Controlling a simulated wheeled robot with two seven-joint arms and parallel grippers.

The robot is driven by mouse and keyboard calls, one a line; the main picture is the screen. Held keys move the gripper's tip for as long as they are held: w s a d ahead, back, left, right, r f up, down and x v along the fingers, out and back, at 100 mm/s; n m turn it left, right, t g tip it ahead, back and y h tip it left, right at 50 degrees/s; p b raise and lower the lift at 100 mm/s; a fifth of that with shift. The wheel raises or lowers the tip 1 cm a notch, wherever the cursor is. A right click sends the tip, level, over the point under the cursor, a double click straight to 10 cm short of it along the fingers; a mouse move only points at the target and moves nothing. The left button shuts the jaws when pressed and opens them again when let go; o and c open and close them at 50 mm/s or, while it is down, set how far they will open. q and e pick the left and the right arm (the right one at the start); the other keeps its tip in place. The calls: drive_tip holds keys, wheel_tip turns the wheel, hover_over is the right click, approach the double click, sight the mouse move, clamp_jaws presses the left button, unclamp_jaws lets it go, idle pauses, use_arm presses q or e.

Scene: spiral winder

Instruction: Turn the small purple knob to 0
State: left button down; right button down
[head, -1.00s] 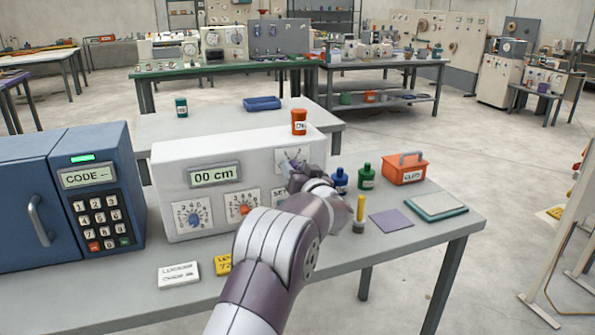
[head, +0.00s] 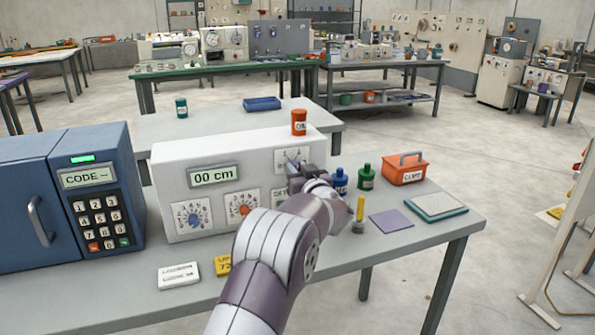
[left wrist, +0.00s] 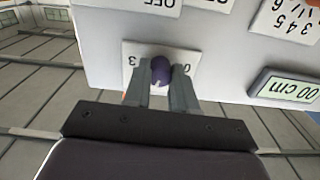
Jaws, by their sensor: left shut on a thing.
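The small purple knob (left wrist: 160,70) sits on a white dial plate (left wrist: 131,50) on the front of the white machine (head: 170,165). In the left wrist view the plate shows a 3 on the left and a partly covered 0 on the right. My left gripper (left wrist: 162,82) is shut on the knob, one finger on each side. A pale mark shows on the knob, but where it points is hard to tell. In the head view my left gripper (head: 308,178) covers the knob and part of the plate. My right gripper is not in view.
The machine also has a blue dial (head: 192,217), an orange dial (head: 241,208) and a display reading 00 cm (head: 213,175).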

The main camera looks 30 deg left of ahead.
use_arm(q)
drive_tip(key=n+b, duration=1)
drive_tip(key=n, duration=1.1)
drive_tip(key=shift+f, duration=0.2)
drive_tip(key=shift+n, duration=0.3)
drive_tip(key=c, duration=0.9)
unclamp_jaws()
drive_tip(key=shift+r, duration=0.1)
